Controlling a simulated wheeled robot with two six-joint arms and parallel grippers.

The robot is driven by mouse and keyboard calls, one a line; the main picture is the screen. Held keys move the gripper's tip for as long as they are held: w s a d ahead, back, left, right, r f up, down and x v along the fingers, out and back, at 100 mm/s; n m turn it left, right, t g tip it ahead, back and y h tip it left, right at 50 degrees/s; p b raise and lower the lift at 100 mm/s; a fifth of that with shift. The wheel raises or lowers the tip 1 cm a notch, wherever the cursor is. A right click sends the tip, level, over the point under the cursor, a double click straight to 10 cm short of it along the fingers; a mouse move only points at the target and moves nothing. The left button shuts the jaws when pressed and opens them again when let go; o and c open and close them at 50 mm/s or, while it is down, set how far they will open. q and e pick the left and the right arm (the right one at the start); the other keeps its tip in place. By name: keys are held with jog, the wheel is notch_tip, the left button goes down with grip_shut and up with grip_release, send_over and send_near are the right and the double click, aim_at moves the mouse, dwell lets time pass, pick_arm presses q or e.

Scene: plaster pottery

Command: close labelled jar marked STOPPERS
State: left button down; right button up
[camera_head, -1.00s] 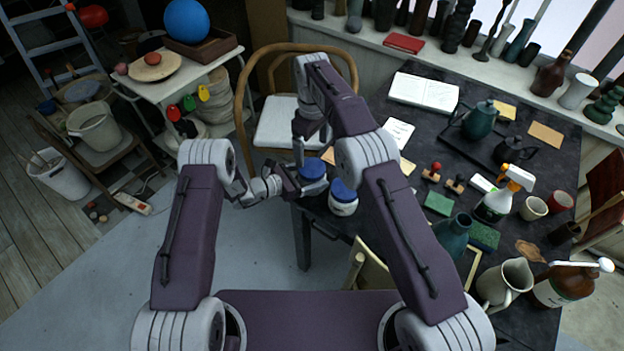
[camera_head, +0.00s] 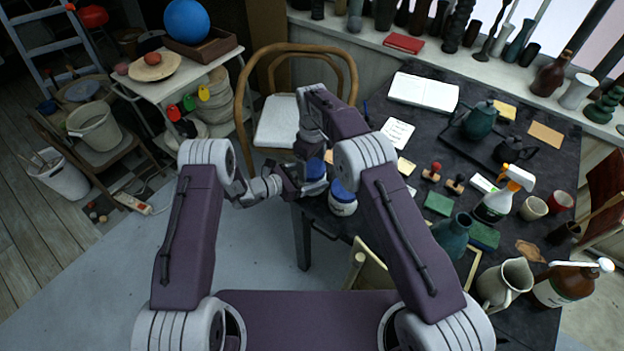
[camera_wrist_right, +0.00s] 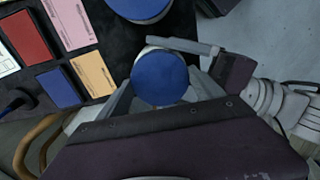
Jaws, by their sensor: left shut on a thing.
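In the right wrist view a jar's round blue lid (camera_wrist_right: 160,80) lies between the fingers of my right gripper (camera_wrist_right: 162,98), with a strip of pale jar body behind it. In the head view this lid (camera_head: 315,169) shows only partly. My left gripper (camera_wrist_right: 195,52) reaches in from the right and is shut on the jar below the lid; it also shows in the head view (camera_head: 300,184). My right gripper is around the lid from above; whether its fingers touch it is unclear. A second jar (camera_head: 343,204) with a blue lid stands beside it. No label is readable.
The dark table (camera_head: 395,225) holds a teapot (camera_head: 479,121), a spray bottle (camera_head: 503,195), a cream jug (camera_head: 505,284) and stamps near the jars. In the right wrist view, coloured pads and cards (camera_wrist_right: 60,45) lie to the left. A chair (camera_head: 275,122) stands behind my arms.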

jog(key=c, duration=0.9)
jog(key=shift+o, duration=0.2)
jog(key=m, duration=0.4)
jog(key=shift+m, duration=0.4)
jog(key=o, duration=1.5)
jog(key=shift+o, duration=0.2)
jog(key=shift+r, duration=0.1)
jog(key=shift+r, duration=2.15)
jog(key=shift+c, duration=0.4)
notch_tip(320, 180, up, 4)
jog(key=shift+f, duration=0.2)
